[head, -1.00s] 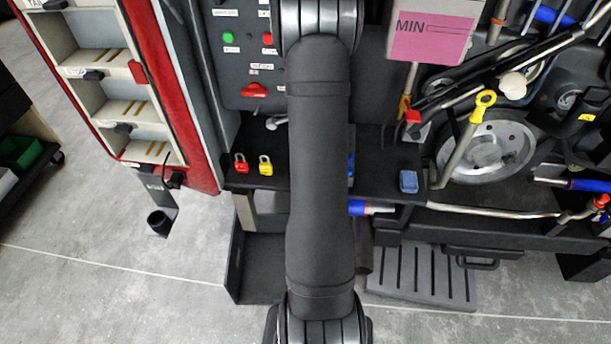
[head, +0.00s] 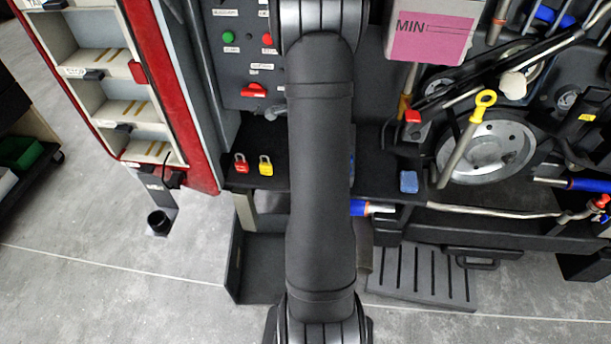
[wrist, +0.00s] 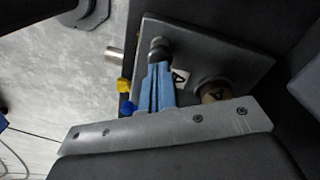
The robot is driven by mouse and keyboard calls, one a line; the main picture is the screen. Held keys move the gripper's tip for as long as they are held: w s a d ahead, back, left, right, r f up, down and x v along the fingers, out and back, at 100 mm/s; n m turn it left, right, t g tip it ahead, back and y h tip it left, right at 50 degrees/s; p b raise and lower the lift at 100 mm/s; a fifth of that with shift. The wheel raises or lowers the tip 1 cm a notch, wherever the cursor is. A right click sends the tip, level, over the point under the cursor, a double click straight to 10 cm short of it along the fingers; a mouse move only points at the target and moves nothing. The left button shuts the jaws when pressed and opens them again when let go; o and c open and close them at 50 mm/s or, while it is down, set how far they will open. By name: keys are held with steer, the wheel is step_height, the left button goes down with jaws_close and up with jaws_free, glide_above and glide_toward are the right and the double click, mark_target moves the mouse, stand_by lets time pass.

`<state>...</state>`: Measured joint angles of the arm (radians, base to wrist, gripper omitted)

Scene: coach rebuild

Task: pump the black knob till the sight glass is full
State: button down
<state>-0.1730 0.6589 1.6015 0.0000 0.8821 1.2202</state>
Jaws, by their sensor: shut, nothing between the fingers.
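My gripper (wrist: 158,68) shows in the wrist view as two blue fingers pressed together, with nothing between them. A dark round knob (wrist: 159,46) appears just beyond the fingertips, over a grey plate (wrist: 205,50); I cannot tell whether the fingers touch it. A short brownish cylinder (wrist: 215,92) with a dark mark stands on the plate to the right of the fingers. I cannot make out a sight glass or its level for sure. In the head view my arm hides the gripper and the knob.
A red padlock (head: 240,163) and a yellow padlock (head: 265,165) are on the dark shelf left of my arm. A blue block (head: 409,181) sits to its right.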

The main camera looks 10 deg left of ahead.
steer(key=shift+f, duration=0.1)
stand_by(0.6)
steer(key=shift+f, duration=1.65)
steer(key=shift+r, duration=1.75)
steer(key=shift+r, duration=3)
steer(key=shift+f, duration=0.1)
